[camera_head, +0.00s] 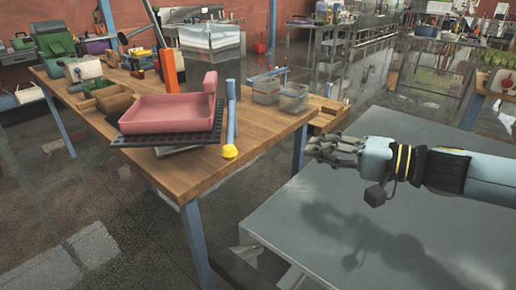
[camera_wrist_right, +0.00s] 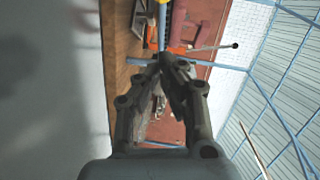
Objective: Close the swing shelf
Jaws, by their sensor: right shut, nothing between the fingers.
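No part is clearly recognisable as the swing shelf. A black perforated plate (camera_head: 158,139) lies over a grey piece on the wooden table, with a pink tray (camera_head: 165,113) on it. A blue bar (camera_head: 231,112) with a yellow end (camera_head: 229,151) stands beside the tray at the table's edge. My right gripper (camera_head: 316,150) is above a grey flat surface, right of the wooden table and apart from the tray and bar. It points left, shut and empty. In the right wrist view its fingers (camera_wrist_right: 171,64) converge. My left gripper is out of view.
The wooden table (camera_head: 188,175) also holds an orange post (camera_head: 168,70), clear bins (camera_head: 293,97) and wooden boxes (camera_head: 104,98). The grey surface (camera_head: 330,235) under my right arm is bare. A wooden ledge (camera_head: 328,118) juts out beyond the bins. Dark floor lies to the front left.

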